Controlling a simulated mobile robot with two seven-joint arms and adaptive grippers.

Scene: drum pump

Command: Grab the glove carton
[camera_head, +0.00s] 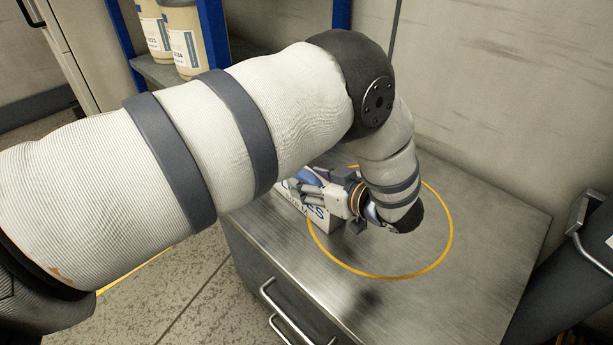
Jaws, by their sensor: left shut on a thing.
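The glove carton (321,217) is a white box with blue lettering and something blue at its top. It is at the left edge of the metal cabinet top, by the left side of a yellow ring. My left gripper (312,187) reaches it from the right and is shut on it. My forearm and the gripper hide much of the carton, so I cannot tell whether it rests on the top or is lifted. My right gripper is not in view.
The steel cabinet (480,225) has a bare top to the right, marked with the yellow ring (450,240). A drawer handle (285,318) is on its front. A blue-framed shelf (215,35) holds labelled containers (183,38) behind. A dark object with a metal handle (580,225) stands at right.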

